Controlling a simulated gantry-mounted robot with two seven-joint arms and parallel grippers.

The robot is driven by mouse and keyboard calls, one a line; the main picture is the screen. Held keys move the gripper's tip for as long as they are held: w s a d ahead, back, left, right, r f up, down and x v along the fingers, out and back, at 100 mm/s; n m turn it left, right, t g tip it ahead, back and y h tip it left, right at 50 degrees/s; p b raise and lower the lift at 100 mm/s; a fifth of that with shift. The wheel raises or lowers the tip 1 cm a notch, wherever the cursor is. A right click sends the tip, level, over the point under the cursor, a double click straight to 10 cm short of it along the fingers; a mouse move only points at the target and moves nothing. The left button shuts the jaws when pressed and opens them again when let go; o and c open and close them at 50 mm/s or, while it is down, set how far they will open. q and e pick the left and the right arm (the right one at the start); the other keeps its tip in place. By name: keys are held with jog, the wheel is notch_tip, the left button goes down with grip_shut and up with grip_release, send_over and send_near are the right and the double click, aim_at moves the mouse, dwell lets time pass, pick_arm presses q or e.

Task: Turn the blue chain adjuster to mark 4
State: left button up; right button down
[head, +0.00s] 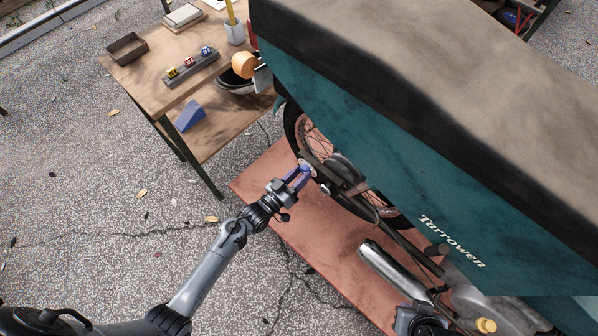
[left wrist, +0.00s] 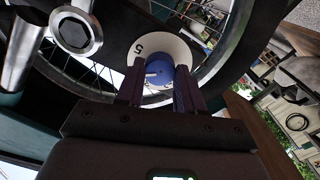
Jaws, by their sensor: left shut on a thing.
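The blue chain adjuster (left wrist: 158,68) sits at the centre of a white dial (left wrist: 176,46) beside the spoked wheel. A numeral 5 shows on the dial; mark 4 is not visible. My left gripper (left wrist: 160,88) has its two fingers on either side of the adjuster and is shut on it. In the head view my left gripper (head: 303,174) reaches the cart's wheel hub from the left, and its fingers mostly cover the adjuster.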

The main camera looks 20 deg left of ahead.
pick_arm(q)
jog(key=shift+n, duration=0.5)
jog(key=o, duration=1)
jog(key=shift+o, duration=0.2)
jog(key=shift+s+a+p, duration=0.2)
jog(key=shift+s+p, duration=0.25)
jog(key=shift+p, duration=0.05)
jog(key=p+v, duration=0.2)
jog(key=v, duration=0.8)
jog(key=shift+p, duration=0.35)
jog(key=shift+r, duration=0.1)
